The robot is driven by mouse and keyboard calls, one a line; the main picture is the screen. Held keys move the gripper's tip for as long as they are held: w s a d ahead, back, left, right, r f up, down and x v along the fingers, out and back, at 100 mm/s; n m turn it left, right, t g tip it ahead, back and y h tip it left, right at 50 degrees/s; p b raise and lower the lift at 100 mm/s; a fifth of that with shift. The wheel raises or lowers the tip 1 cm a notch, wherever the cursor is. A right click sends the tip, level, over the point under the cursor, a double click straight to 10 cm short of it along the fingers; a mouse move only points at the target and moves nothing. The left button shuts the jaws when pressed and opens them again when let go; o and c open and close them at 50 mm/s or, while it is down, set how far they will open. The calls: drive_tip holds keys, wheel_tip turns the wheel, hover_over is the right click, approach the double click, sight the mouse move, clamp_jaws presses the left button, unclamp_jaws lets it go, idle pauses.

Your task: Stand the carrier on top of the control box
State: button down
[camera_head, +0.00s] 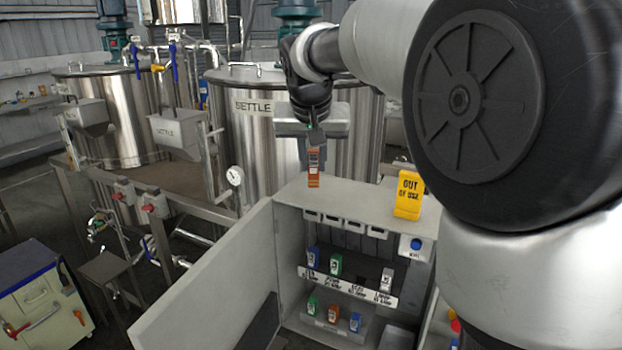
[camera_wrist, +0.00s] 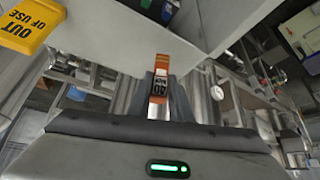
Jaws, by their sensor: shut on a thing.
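My gripper (camera_head: 315,140) is shut on an orange carrier (camera_head: 314,168) with a pale label. The carrier also shows in the wrist view (camera_wrist: 158,80), with its label rotated and seeming to read 40. It hangs upright below my gripper. The grey control box (camera_head: 345,208) stands with its door open to the left. In the head view the carrier's lower end overlaps the left part of the box top. I cannot tell whether it touches. The wrist view shows part of the box (camera_wrist: 120,30) beside the carrier.
A yellow OUT OF USE sign (camera_head: 409,195) stands on the right of the box top. Inside are blue, green, grey and orange carriers on two rows. The open door (camera_head: 215,285) reaches out to the left. A steel SETTLE tank (camera_head: 255,130) stands behind.

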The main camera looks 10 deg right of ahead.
sight(313, 177)
drive_tip(key=shift+f, duration=1.95)
drive_tip(key=shift+f, duration=0.2)
drive_tip(key=c, duration=1.6)
unclamp_jaws()
drive_tip(key=shift+r, duration=0.1)
